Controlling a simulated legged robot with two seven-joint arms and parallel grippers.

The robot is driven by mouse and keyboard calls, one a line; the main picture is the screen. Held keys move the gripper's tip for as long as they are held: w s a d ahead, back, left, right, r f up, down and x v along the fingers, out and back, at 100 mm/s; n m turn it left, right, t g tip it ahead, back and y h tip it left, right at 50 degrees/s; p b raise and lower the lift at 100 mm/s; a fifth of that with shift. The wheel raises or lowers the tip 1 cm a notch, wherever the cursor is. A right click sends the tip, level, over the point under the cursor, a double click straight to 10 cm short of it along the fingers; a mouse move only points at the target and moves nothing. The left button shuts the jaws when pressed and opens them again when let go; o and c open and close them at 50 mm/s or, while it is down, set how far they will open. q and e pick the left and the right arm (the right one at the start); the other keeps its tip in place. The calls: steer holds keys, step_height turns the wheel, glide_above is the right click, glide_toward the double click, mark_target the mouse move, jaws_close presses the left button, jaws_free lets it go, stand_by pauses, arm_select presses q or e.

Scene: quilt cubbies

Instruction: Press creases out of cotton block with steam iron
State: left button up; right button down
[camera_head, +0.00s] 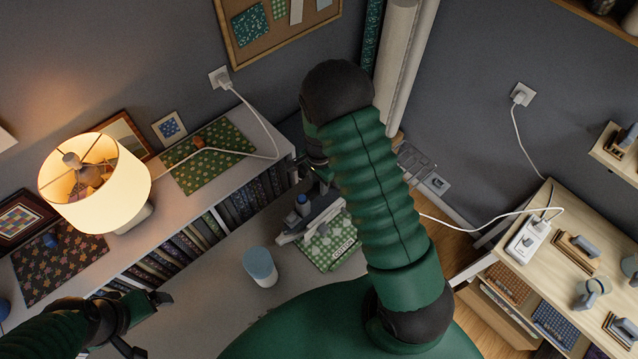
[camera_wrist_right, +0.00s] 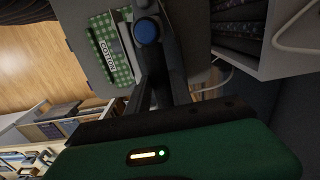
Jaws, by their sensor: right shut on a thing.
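The cotton block (camera_head: 335,252) is a green-and-white checked cloth on the grey tabletop, partly hidden by my right arm. It also shows in the right wrist view (camera_wrist_right: 103,35), with its "COTTON" label. The steam iron (camera_head: 322,217), pale grey with a blue knob, is at the block's upper left edge; whether it touches the cloth is unclear. My right gripper (camera_head: 318,168) is shut on the iron, its grip mostly hidden by the arm; in the wrist view the dark fingers (camera_wrist_right: 160,88) are beside the blue knob. My left gripper (camera_head: 146,323) is open and empty at lower left.
A white cup with a blue top (camera_head: 260,267) stands left of the block. A lit lamp (camera_head: 97,185) and fabric mats sit on the shelf top (camera_head: 175,212) above cubbies of folded cloth. A wooden side table (camera_head: 510,255) with a power strip (camera_head: 527,238) is at right.

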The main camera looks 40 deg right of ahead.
steer(key=shift+r, duration=0.85)
arm_select(q)
steer(key=shift+s+r, duration=0.1)
steer(key=shift+r, duration=0.55)
arm_select(e)
steer(key=shift+s, duration=0.1)
step_height(320, 180, up, 5)
steer(key=p, duration=0.4)
steer(key=shift+r, duration=0.1)
arm_select(q)
steer(key=v, duration=0.2)
steer(key=w+v, duration=0.1)
steer(key=v, duration=0.1)
steer(key=shift+s, duration=0.1)
arm_select(e)
steer(key=shift+f, duration=0.2)
